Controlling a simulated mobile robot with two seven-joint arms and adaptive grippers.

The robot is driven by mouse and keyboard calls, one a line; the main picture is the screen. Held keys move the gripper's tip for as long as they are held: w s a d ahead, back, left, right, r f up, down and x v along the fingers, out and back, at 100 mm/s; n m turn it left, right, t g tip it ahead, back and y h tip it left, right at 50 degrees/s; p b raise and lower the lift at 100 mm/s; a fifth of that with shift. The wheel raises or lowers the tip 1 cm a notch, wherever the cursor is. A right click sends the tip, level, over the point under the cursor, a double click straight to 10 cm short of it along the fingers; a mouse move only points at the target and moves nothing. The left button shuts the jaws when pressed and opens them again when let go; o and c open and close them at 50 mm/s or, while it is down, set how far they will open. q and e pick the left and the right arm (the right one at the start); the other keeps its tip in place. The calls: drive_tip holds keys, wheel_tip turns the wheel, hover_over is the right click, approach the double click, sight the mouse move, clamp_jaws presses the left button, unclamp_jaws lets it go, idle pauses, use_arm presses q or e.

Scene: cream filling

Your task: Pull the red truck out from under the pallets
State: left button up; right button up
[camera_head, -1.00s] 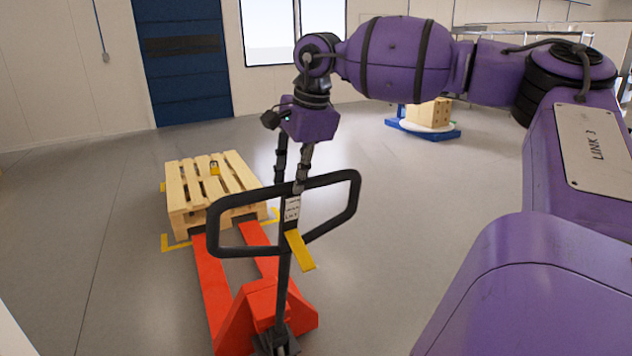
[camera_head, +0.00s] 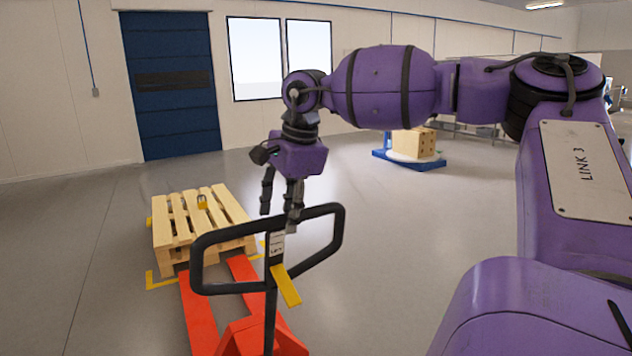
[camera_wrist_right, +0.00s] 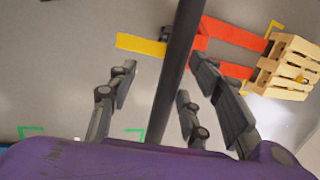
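The red truck (camera_head: 200,318) stands on the floor, with its two forks reaching toward the wooden pallets (camera_head: 160,238). How far the forks go under them is hidden. Its black loop handle (camera_head: 338,232) stands up in front, with a yellow lever (camera_head: 286,285). The truck's red body (camera_wrist_right: 215,30) and the pallets (camera_wrist_right: 290,60) also show in the right wrist view. My right gripper (camera_head: 279,220) is at the top middle of the handle. In the wrist view its fingers (camera_wrist_right: 163,72) are spread, with the dark handle post (camera_wrist_right: 182,65) between them. My left gripper is not in view.
Yellow corner marks (camera_head: 160,285) frame the pallets on the floor. A blue platform (camera_head: 410,163) with a cardboard box (camera_head: 413,142) stands at the back. A blue door (camera_head: 170,125) is in the back wall. The floor between is clear.

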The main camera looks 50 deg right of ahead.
drive_tip(key=s+a+r, duration=0.2)
drive_tip(key=s+r, duration=0.8)
drive_tip(key=shift+s+r+t, duration=0.15)
drive_tip(key=shift+s+t, duration=0.05)
drive_tip(key=shift+t, duration=0.1)
drive_tip(key=shift+a, duration=0.1)
idle(0.3)
